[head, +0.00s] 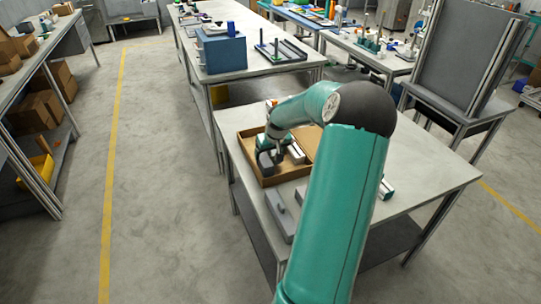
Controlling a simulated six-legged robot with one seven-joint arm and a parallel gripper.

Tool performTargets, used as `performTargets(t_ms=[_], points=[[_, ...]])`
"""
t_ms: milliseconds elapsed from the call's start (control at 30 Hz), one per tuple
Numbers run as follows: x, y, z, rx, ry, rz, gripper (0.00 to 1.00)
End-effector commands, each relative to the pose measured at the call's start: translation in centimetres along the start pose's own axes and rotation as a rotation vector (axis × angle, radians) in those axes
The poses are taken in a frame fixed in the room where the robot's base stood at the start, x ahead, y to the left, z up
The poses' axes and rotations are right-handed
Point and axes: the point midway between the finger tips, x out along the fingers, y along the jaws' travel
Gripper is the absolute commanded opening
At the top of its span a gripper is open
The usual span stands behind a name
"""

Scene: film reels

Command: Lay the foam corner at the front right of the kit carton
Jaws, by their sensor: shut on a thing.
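The kit carton (284,180), an open tan box, sits on the near table in the head view. My gripper (277,158) points down inside the carton, left of its middle. It is shut on a small dark grey piece (265,163), which looks like the foam corner. The piece is low in the carton near its left side; I cannot tell whether it touches the floor. A teal item (262,141) lies behind it and a pale grey item (296,153) lies to its right. My arm hides the near right part of the carton and table.
Long grey pieces (280,216) lie on the table in front of the carton. A white and teal item (385,189) lies to the right, beyond my arm. The table top (430,178) is clear at right. A bench with a blue box (224,55) stands behind.

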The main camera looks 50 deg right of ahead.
Motion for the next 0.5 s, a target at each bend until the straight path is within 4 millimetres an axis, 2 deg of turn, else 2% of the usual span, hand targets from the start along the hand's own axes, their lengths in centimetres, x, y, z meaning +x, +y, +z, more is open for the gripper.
performTargets(t_ms=[100,467,500], points=[[1.38,0.01,0.62,-0.001,-0.001,-0.001,0.54],[1.74,-0.01,0.76,-0.001,0.001,-0.001,0.54],[1.76,0.00,0.77,-0.001,0.001,-0.001,0.83]])
